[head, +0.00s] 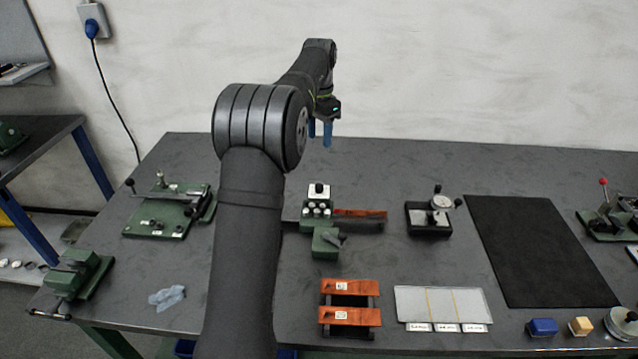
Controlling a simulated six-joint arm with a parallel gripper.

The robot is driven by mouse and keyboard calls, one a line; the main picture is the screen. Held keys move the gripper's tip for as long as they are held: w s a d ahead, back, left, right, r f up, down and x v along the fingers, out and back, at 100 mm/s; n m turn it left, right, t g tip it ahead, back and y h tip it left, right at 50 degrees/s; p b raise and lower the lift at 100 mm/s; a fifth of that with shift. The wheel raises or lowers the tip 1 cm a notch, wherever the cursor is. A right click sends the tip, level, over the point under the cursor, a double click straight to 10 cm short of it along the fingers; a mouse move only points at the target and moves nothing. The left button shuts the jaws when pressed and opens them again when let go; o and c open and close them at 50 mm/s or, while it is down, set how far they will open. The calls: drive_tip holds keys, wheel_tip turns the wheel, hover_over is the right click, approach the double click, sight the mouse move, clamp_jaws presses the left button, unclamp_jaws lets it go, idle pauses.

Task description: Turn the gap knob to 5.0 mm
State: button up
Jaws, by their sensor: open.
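My gripper (320,132) is raised above the back of the bench, with its two blue fingers apart and pointing down. Nothing shows between them. It is well clear of the devices below. I cannot tell for sure which part is the gap knob. A green device (325,243) with a grey lever-like part stands mid-bench, behind it a white-faced block (318,200) with dark round parts on top. A black block with a round dial (441,203) and dark knobs stands to the right. No scale or setting is readable at this size.
Orange-topped supports (349,316) and a pale tray (470,305) lie at the front. A black mat (525,250) lies right. A green plate fixture (165,212) and a green vise-like device (72,275) stand left. My arm hides part of the bench.

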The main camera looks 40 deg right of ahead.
sight(319, 185)
wheel_tip(319, 185, down, 17)
drive_tip(key=shift+f, duration=0.1)
idle(0.3)
drive_tip(key=c, duration=1)
